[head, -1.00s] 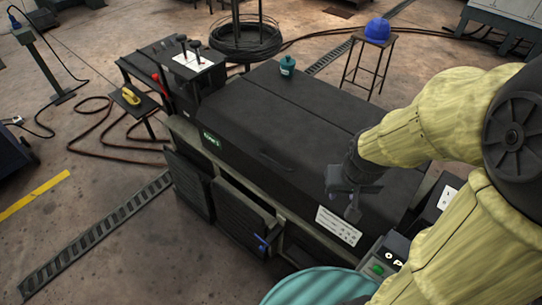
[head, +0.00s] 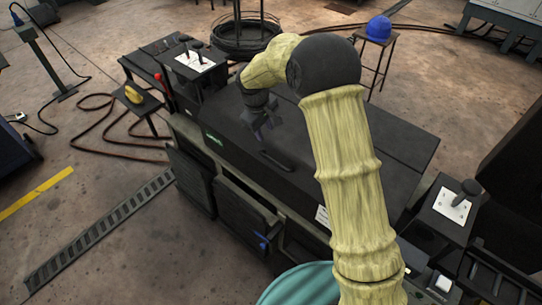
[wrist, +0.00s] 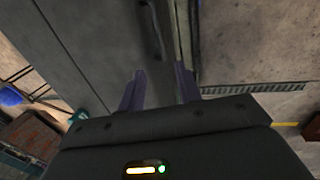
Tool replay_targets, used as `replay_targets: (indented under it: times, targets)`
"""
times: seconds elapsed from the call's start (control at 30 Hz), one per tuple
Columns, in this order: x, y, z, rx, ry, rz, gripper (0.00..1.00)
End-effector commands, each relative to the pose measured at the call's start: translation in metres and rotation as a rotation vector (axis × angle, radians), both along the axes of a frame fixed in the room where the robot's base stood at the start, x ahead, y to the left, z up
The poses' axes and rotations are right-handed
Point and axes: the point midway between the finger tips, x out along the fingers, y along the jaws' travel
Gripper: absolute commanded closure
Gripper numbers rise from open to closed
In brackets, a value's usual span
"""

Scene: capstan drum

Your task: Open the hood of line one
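The hood (head: 375,140) is a broad dark lid on the long machine, and it lies closed. A dark bar handle (head: 276,161) sits near its front edge. A green label (head: 214,139) is on the front at the left. My gripper (head: 263,131) is above the hood's front left part, left of and behind the handle in the head view. In the wrist view, my gripper (wrist: 160,78) has its fingers apart with nothing between them. The handle (wrist: 151,30) lies ahead of the fingertips, apart from them.
A teal object (wrist: 78,117) shows at the left of the wrist view. A lever panel (head: 195,60) stands left of the hood, another (head: 452,205) at the right. A blue helmet (head: 379,29) is on a stool behind. A teal round top (head: 300,285) is in front.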

Motion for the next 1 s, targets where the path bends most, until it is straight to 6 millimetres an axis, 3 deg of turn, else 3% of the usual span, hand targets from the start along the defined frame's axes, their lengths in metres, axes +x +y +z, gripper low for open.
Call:
replay_targets:
  times: [0.27,0.47,1.0]
  targets:
    - [0.0,-0.001,0.0,0.0,0.0,-0.002,0.66]
    - [0.001,-0.002,-0.012,-0.001,0.003,-0.004,0.66]
    - [0.015,-0.013,-0.1,-0.001,0.003,-0.004,0.66]
